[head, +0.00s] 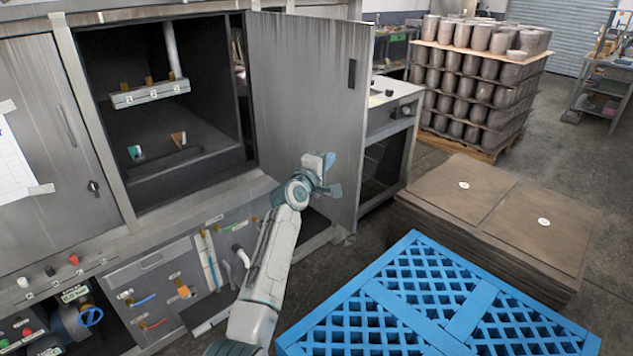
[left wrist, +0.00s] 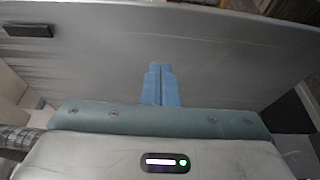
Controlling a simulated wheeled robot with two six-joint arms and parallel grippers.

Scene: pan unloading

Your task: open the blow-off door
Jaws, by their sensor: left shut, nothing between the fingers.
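The blow-off door (head: 308,100) is a grey metal panel in the head view. It stands swung out to the right of the dark cabinet opening (head: 165,100). A black handle (head: 352,74) sits near its outer edge. My left gripper (head: 331,176) is in front of the door's lower part, its blue fingers shut and empty. In the left wrist view the shut fingers (left wrist: 161,85) lie in front of the grey door face (left wrist: 220,50), with the black handle (left wrist: 28,30) at upper left. I cannot tell whether the fingers touch the door. My right gripper is not in view.
A blue lattice pallet (head: 465,320) lies at front right, with a stack of brown sheets (head: 500,215) behind it. A grey machine (head: 395,110) stands right of the door. A pallet of cylinders (head: 478,85) stands farther back. Bare floor shows between the cabinet and the blue pallet.

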